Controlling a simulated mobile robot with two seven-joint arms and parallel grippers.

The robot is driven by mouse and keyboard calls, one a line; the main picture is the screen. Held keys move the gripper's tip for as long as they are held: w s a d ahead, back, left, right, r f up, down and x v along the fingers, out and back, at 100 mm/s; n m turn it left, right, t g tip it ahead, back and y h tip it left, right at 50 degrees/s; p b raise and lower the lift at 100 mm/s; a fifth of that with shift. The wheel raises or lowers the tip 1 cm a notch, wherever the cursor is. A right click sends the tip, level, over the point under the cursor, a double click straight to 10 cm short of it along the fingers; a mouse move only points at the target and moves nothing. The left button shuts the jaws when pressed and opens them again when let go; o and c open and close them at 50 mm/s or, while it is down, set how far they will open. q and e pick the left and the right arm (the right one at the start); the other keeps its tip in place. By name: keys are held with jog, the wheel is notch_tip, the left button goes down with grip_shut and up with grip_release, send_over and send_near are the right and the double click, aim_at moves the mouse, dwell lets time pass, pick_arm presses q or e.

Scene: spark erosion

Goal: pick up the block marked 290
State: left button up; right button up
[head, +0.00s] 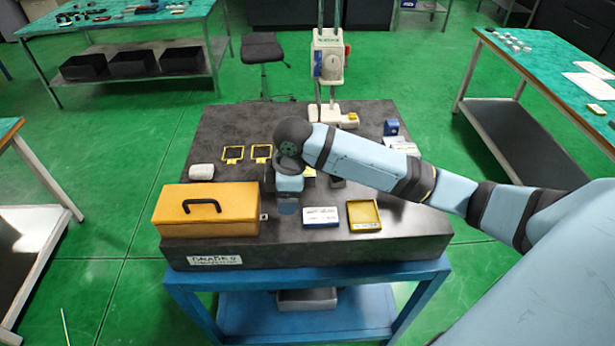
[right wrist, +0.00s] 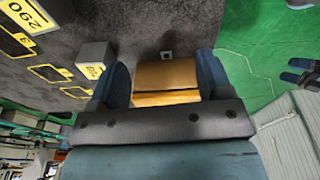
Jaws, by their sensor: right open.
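The marking 290 shows black on a yellow label (right wrist: 14,10) at the top left corner of the right wrist view, on what looks like a grey block cut off by the frame edge. In the head view I cannot make out that number. My right gripper (head: 288,206) points down over the dark slab, behind the small boxes at its front edge. In the right wrist view its fingers (right wrist: 163,64) stand apart with nothing held between them. The marked block lies outside the fingers, to their left in that view. My left gripper is not in view.
A small grey block (right wrist: 96,54) with a yellow label is near the left finger. Yellow outlined frames (head: 233,153) lie on the slab (head: 215,130). An orange toolbox (head: 208,212), a white box (head: 320,216) and a yellow tray (head: 364,214) stand near its front.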

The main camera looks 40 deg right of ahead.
jog(key=w+d+r+g+h, duration=0.1)
jog(key=w+d+r, duration=0.5)
jog(key=d+r, duration=0.35)
send_over(308, 171)
jog(key=f, duration=0.9)
jog(key=shift+s+a, duration=0.1)
jog(key=shift+a, duration=0.2)
jog(key=shift+d+f+p, duration=0.15)
jog(key=shift+f+p, duration=0.15)
jog(key=shift+f, duration=1.05)
jog(key=shift+d+f+p, duration=0.1)
jog(key=shift+f+p, duration=0.15)
jog(key=shift+f, duration=1.05)
jog(key=c, duration=1.1)
jog(key=shift+r, duration=0.15)
